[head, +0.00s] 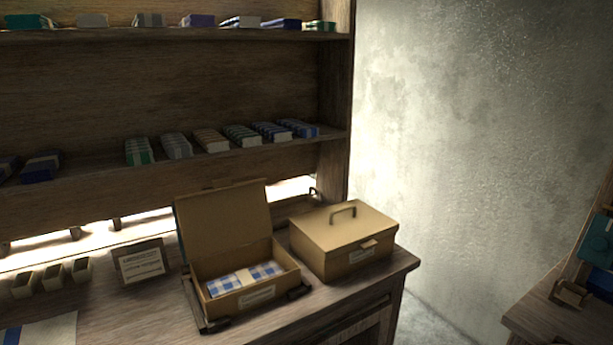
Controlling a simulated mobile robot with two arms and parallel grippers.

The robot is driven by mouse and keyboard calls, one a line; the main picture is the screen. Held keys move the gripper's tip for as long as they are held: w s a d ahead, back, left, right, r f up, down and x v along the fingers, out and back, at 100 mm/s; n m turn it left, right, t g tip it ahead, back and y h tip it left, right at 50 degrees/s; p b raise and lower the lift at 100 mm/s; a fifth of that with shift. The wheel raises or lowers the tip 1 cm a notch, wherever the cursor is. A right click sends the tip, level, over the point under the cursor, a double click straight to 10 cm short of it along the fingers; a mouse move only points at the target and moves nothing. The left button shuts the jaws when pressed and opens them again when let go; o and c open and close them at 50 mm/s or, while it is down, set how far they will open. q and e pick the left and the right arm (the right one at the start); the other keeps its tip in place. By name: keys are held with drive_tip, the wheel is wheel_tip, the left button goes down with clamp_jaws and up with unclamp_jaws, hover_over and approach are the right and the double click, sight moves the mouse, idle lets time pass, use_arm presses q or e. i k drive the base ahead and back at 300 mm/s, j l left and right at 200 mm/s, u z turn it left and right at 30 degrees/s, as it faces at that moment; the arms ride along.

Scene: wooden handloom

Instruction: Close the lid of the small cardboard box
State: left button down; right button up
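A small cardboard box (272,292) stands on the wooden counter with its lid (227,222) open. The lid is raised at the back and leans slightly backward. Folded blue-and-white checked cloth (245,279) lies inside, below the rim. A pale label is on the box's front. Neither of my grippers is in view.
The counter (354,296) has a little free room in front of the boxes. A small framed sign (140,264) and several small bins (54,277) stand to the left. Shelves (240,155) with folded cloth are behind. Another wooden surface (548,318) is at the far right.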

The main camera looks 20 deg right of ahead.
sight(227, 216)
drive_tip(key=l+z, duration=0.2)
drive_tip(key=i+l, duration=0.75)
drive_tip(key=l, duration=0.15)
